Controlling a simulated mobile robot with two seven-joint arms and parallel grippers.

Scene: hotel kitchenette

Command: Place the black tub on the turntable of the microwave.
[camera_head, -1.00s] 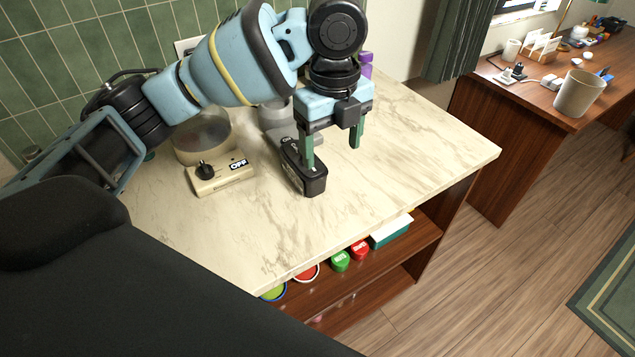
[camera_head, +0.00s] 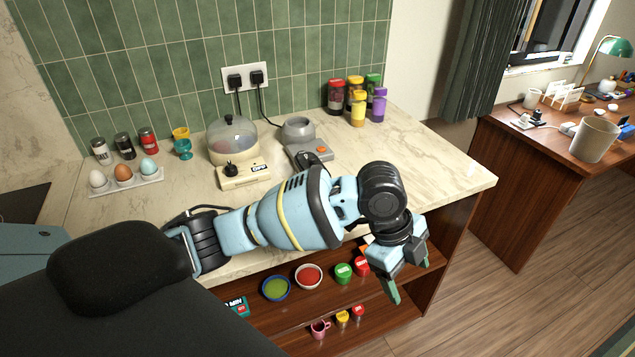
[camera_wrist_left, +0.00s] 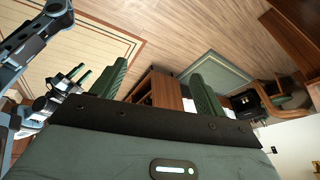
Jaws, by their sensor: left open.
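No microwave or turntable can be made out. My left gripper (camera_head: 409,281) is open and empty, beyond the counter's front edge and in front of the shelves. In the left wrist view its two green fingers (camera_wrist_left: 158,75) are apart with nothing between them. At the left of that view, what looks like my right gripper (camera_wrist_left: 78,76) shows small; its opening is unclear.
A cream egg cooker (camera_head: 245,175) and a grey appliance (camera_head: 318,152) stand on the counter (camera_head: 420,165). Bowls and small containers fill the open shelves (camera_head: 400,300) below. The counter's right end is clear.

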